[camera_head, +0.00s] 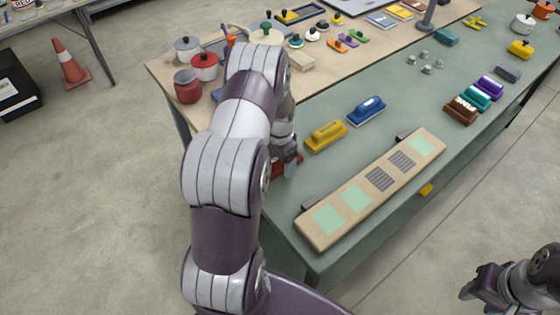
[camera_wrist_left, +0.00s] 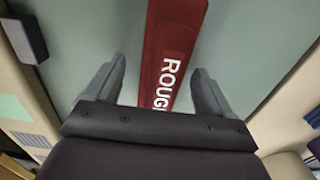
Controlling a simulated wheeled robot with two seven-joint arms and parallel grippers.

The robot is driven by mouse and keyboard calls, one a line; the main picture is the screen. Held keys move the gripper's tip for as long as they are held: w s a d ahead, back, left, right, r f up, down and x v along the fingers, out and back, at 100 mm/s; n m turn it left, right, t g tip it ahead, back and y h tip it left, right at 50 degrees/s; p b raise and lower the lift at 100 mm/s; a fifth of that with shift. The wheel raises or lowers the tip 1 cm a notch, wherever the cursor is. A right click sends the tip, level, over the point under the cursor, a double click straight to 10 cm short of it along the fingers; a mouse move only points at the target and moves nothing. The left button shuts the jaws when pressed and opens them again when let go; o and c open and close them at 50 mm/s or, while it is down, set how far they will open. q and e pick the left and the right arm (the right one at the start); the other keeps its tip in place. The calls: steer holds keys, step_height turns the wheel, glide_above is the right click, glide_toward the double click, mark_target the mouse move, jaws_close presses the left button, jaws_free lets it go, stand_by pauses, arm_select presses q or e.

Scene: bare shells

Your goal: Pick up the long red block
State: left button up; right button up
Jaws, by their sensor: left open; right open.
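The long red block (camera_wrist_left: 174,50) lies on the green table top, with white letters reading "ROUGH" on it. In the left wrist view it runs from the top edge down between the fingers of my left gripper (camera_wrist_left: 158,85), which is open around its near end. Whether the fingers touch it I cannot tell. In the head view only a bit of the red block (camera_head: 287,166) shows below my left gripper (camera_head: 290,158); my arm hides the rest. My right gripper (camera_head: 482,285) is open and empty at the lower right, away from the table.
A yellow block (camera_head: 326,135) and a blue block (camera_head: 366,109) stand just right of my left gripper. A long tan board (camera_head: 335,227) with green and grey patches lies in front. Red pots (camera_head: 205,66) stand on the wooden table behind.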

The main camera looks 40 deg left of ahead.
arm_select(q)
steer(key=shift+f, duration=0.25)
steer(key=shift+a+f, duration=0.15)
steer(key=shift+a, duration=0.1)
steer(key=shift+c, duration=0.3)
steer(key=shift+d, duration=0.1)
steer(key=c, duration=1.2)
steer(key=shift+o, duration=0.2)
steer(key=r, duration=0.2)
steer(key=w+r+b, duration=0.1)
steer(key=r, duration=0.1)
steer(key=shift+d+r, duration=0.2)
steer(key=shift+r, duration=0.05)
steer(key=w+d+r, duration=0.5)
steer(key=w+r, duration=0.1)
steer(key=w, duration=0.3)
steer(key=shift+w+r+b, duration=0.15)
steer(key=shift+r+b, duration=0.2)
steer(key=shift+b, duration=0.1)
